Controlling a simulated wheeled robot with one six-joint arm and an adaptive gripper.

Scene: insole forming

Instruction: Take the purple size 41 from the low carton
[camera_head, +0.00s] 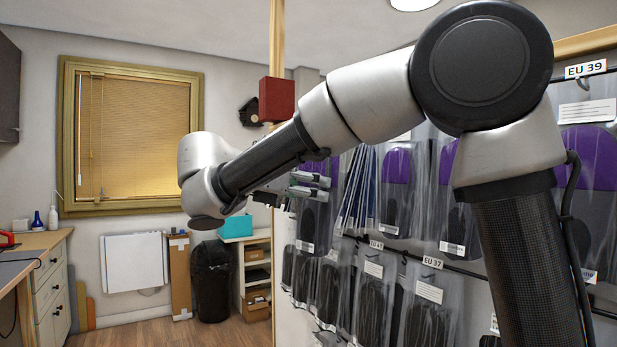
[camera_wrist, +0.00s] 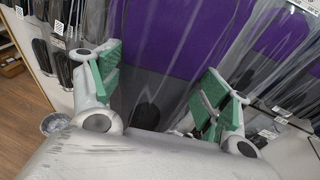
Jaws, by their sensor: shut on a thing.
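My gripper (camera_head: 312,185) is at the left end of the pack wall, beside a purple and dark grey insole pack (camera_head: 325,172). In the wrist view, the green-padded fingers of my gripper (camera_wrist: 160,88) stand on either side of a purple and grey pack in clear plastic (camera_wrist: 180,40), which fills the space between them. My gripper is shut on this pack. Its size label cannot be read. A low shelf unit (camera_head: 240,268) holds brown cartons (camera_head: 257,297) at the back; which of these is the low carton, I cannot tell.
Rows of bagged insoles hang on rails at the right, with tags such as EU 39 (camera_head: 585,69) and EU 37 (camera_head: 432,263). A black bin (camera_head: 211,282) and a tall cardboard piece (camera_head: 180,280) stand at the back. A workbench (camera_head: 35,245) is at the left. The middle floor is clear.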

